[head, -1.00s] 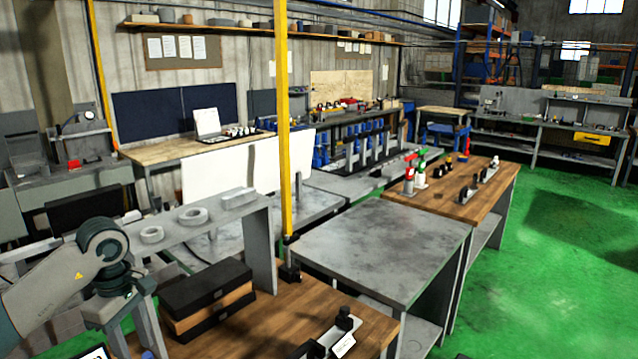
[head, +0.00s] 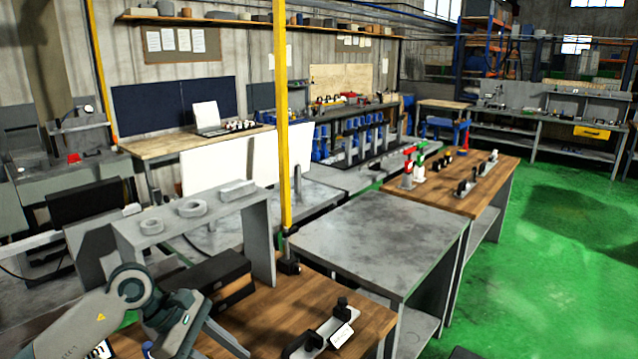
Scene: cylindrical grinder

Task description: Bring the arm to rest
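My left arm (head: 85,322) comes in from the lower left in the head view, in front of a grey raised shelf (head: 125,228). Its wrist (head: 180,318) is low over the wooden bench (head: 262,325) and covers part of a dark box (head: 218,272). The fingers of my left gripper cannot be made out clearly at the bottom edge. My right gripper is not in view.
A yellow post (head: 284,130) rises behind the bench. A black and grey fixture (head: 325,332) lies on the bench front. A bare grey metal table (head: 385,230) stands to the right. The green floor (head: 565,255) at right is clear.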

